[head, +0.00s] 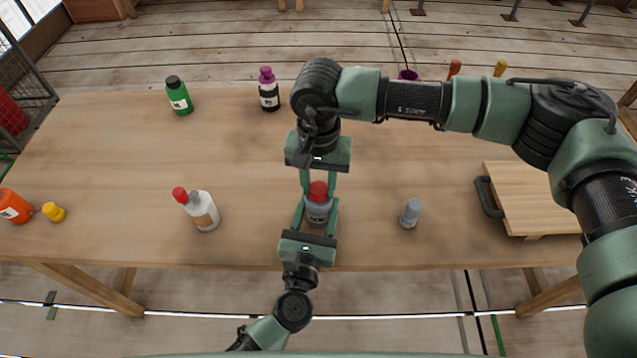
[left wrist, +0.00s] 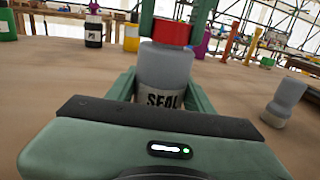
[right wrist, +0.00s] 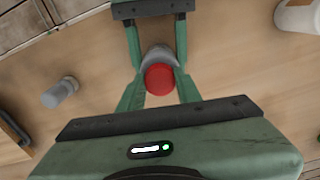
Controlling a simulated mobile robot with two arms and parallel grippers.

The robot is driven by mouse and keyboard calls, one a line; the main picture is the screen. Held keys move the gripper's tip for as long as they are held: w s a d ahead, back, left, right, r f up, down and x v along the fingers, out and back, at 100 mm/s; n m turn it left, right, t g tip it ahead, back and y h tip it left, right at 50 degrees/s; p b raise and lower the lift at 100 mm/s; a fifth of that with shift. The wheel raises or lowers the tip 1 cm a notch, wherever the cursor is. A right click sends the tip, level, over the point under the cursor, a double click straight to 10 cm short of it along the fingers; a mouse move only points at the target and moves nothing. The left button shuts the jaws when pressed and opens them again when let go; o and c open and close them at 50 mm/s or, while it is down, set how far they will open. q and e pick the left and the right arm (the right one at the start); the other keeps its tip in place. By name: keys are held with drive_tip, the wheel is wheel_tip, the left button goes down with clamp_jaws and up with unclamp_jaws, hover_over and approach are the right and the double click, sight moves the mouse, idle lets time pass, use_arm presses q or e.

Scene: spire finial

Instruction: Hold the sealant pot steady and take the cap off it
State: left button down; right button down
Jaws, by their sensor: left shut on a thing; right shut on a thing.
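The sealant pot (head: 318,211) is a grey pot with a red cap (head: 318,190), upright on the table near the front edge. In the left wrist view its label reads "SEAL" (left wrist: 163,99). My left gripper (head: 318,215) comes from the front edge and is shut on the pot's body. My right gripper (head: 318,188) reaches down from above and behind and is shut on the red cap; its fingers also show beside the cap in the right wrist view (right wrist: 159,80). The cap sits on top of the pot. I cannot tell whether it is loosened.
A white bottle with a red top (head: 203,211) stands left of the pot, a small grey bottle (head: 410,213) right. Green (head: 179,96) and purple-topped (head: 268,90) bottles stand behind. An orange bottle (head: 14,206) is far left; a wooden board with a dark handle (head: 535,195) lies right.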

sight(319, 189)
drive_tip(key=shift+r, duration=0.2)
idle(0.5)
drive_tip(key=shift+r, duration=0.9)
drive_tip(key=shift+r, duration=0.1)
drive_tip(key=shift+r, duration=1.95)
use_arm(q)
drive_tip(key=c, duration=0.5)
unclamp_jaws()
